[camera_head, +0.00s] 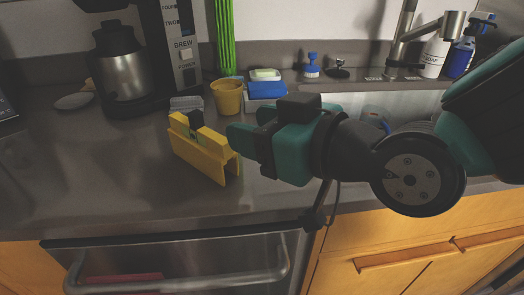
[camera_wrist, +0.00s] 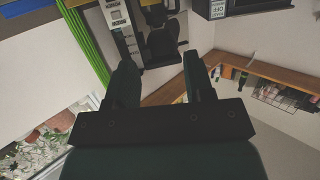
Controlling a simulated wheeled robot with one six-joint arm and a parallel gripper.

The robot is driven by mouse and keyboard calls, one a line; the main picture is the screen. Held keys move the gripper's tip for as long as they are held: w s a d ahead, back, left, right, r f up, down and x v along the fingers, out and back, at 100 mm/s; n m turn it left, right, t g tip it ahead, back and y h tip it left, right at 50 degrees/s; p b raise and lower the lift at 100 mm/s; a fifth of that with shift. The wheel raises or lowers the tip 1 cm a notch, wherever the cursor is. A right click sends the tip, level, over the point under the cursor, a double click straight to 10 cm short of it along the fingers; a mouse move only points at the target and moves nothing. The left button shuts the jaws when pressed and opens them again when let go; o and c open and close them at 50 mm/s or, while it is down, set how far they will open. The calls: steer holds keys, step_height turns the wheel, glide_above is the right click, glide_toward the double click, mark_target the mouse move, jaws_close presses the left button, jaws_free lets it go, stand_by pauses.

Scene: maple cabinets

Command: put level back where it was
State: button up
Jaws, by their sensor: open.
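The yellow level (camera_head: 203,150) with dark parts on its upper edge stands on the grey counter (camera_head: 100,180), left of my gripper. My gripper (camera_head: 240,137) points left, its fingertips near the level's right end in the head view. I cannot tell whether they touch it or are in front of or above it. In the wrist view my gripper (camera_wrist: 160,76) has its two fingers spread apart with nothing held between them. The level cannot be clearly made out in the wrist view.
A coffee maker (camera_head: 186,50) with a steel carafe (camera_head: 122,70) stands behind left. A yellow pot (camera_head: 228,97) with green stalks and a blue sponge holder (camera_head: 266,91) stand behind the level. The sink is at right. The counter's front left is clear.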

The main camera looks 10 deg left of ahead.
steer(key=shift+s+d+b, duration=0.15)
steer(key=shift+d+b, duration=0.15)
steer(key=s+d+f+m+g+h, duration=0.2)
steer(key=s+d+f+g+h, duration=0.1)
steer(key=d, duration=0.6)
steer(key=s+d+f+m+g+h, duration=0.2)
steer(key=s+d+g+h, duration=0.3)
steer(key=d, duration=0.4)
steer(key=shift+s+d+f+m+g+h, duration=0.3)
steer(key=shift+f+h, duration=0.2)
steer(key=shift+f, duration=0.35)
steer(key=shift+r, duration=0.1)
step_height(320, 180, up, 12)
steer(key=p, duration=1.1)
steer(key=shift+f+p, duration=0.25)
steer(key=shift+p, duration=0.1)
